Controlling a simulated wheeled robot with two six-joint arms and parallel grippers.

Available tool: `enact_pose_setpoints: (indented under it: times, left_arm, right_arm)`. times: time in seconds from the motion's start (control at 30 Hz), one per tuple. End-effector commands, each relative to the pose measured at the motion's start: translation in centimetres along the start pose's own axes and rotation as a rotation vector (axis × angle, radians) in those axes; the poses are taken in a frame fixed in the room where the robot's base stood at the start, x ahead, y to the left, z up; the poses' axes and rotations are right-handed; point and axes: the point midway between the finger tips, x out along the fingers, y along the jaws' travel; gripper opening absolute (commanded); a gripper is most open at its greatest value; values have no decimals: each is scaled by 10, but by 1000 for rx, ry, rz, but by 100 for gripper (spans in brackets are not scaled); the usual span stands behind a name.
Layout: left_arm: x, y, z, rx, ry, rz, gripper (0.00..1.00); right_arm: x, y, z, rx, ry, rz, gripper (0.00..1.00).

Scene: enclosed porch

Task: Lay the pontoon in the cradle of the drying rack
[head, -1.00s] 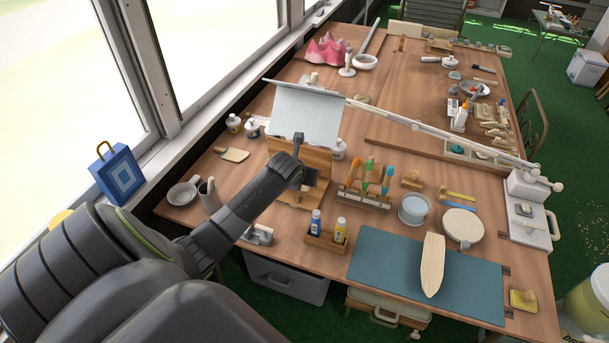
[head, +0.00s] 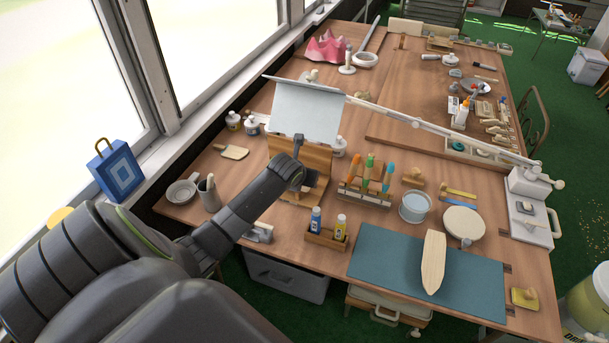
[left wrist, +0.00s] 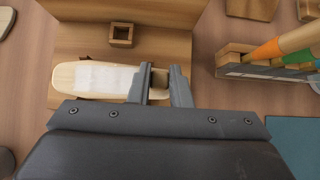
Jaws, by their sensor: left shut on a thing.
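A pale wooden pontoon with one rounded end and a white strip on top (left wrist: 95,78) lies lengthwise across the left wrist view. My left gripper (left wrist: 164,82) is shut on it at its right end; the fingers partly cover that end. The wooden drying rack (head: 318,190) stands on the table, and my left gripper (head: 303,180) is over it in the head view. There, my arm hides the pontoon. In the left wrist view the rack's board (left wrist: 70,40) carries a small square holder (left wrist: 122,35) just beyond the pontoon. Contact between pontoon and rack cannot be told. My right gripper is not in view.
A tilted lamp shade (head: 306,112) hangs close above my left gripper, its long arm (head: 430,127) running right. A tool holder (head: 364,196) stands right of the rack, a bottle tray (head: 326,236) in front. A wooden hull (head: 433,262) lies on a teal mat (head: 385,265).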

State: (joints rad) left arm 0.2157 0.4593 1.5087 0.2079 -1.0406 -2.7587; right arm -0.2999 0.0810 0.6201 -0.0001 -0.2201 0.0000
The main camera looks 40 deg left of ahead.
Motion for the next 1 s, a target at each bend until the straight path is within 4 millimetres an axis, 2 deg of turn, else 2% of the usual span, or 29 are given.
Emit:
enact_pose_setpoints:
  times: [0.4,0.43,0.6,0.8,1.0]
  left_arm:
    - [5,0,-4,0,0,0,0]
    - [5,0,-4,0,0,0,19]
    - [5,0,-4,0,0,0,41]
    - [5,0,-4,0,0,0,43]
    - [5,0,-4,0,0,0,68]
  right_arm:
    - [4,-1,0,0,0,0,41]
    - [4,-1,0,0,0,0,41]
    - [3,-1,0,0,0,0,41]
    - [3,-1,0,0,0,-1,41]
    - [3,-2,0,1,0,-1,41]
